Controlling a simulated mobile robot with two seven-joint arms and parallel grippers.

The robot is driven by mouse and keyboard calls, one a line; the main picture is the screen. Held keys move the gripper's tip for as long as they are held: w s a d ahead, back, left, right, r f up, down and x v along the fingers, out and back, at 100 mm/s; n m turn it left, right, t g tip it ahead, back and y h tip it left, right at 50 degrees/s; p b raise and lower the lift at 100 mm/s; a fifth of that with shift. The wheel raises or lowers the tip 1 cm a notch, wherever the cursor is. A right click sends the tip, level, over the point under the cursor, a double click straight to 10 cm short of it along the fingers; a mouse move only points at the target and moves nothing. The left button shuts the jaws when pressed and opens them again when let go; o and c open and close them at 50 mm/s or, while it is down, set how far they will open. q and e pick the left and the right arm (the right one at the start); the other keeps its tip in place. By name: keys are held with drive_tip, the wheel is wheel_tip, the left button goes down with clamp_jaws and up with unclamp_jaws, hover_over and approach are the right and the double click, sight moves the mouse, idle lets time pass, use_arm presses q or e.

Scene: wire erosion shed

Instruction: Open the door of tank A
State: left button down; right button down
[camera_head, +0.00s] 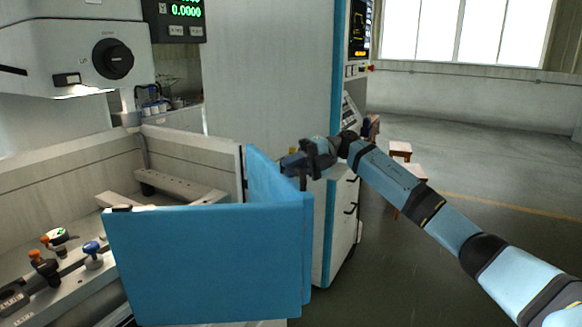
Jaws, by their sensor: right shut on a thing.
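The door of tank A (205,262) is blue, with a wide front panel and a narrower side panel (272,185) that meet at a corner. The side panel reaches back to the end of the tank's pale rear wall (190,148). My right gripper (294,162) is at the outer side of the side panel, near its top edge and the corner. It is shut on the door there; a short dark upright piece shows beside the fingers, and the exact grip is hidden. My left gripper is not in view.
A tall control cabinet (270,75) stands behind the door. Small stools (400,150) stand beyond my right arm; the floor at right is mostly clear.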

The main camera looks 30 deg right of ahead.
drive_tip(key=c, duration=1.1)
unclamp_jaws()
drive_tip(key=v, duration=1.3)
drive_tip(key=shift+d+b, duration=0.4)
drive_tip(key=shift+r, duration=0.15)
drive_tip(key=shift+c, duration=0.5)
